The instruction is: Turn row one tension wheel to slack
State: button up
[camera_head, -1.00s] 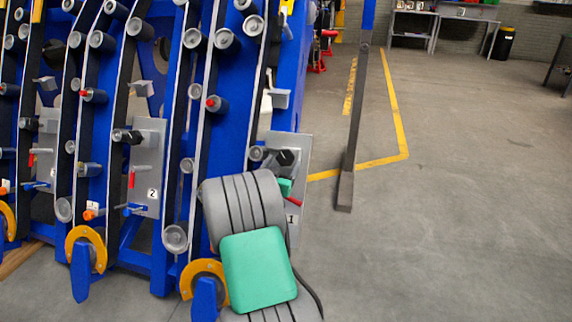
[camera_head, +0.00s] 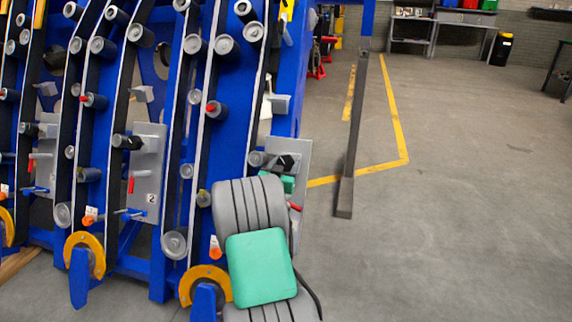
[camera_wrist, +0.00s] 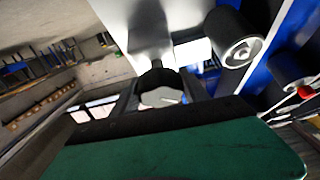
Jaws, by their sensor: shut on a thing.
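The row one tension wheel (camera_head: 286,161) is a black faceted knob on a grey plate (camera_head: 304,152) at the right end of the blue frame. In the wrist view the dark wheel (camera_wrist: 158,78) is at the centre, its pale round end face towards the camera. My gripper (camera_wrist: 160,98) is shut on the wheel, with dark fingers on either side of it. In the head view my grey and green arm hides most of my gripper and the lower plate. A red-tipped lever (camera_head: 295,206) sticks out beside my arm.
The row two plate (camera_head: 149,165) carries a similar black knob (camera_head: 133,142) and a red handle (camera_head: 131,184). Rollers and belts fill the blue frame. A dark post (camera_head: 352,150) stands to the right. The floor (camera_head: 470,210) beyond it is clear.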

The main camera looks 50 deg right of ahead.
jog(key=c, duration=0.5)
jog(key=shift+r+p, duration=0.1)
jog(key=shift+p, duration=0.25)
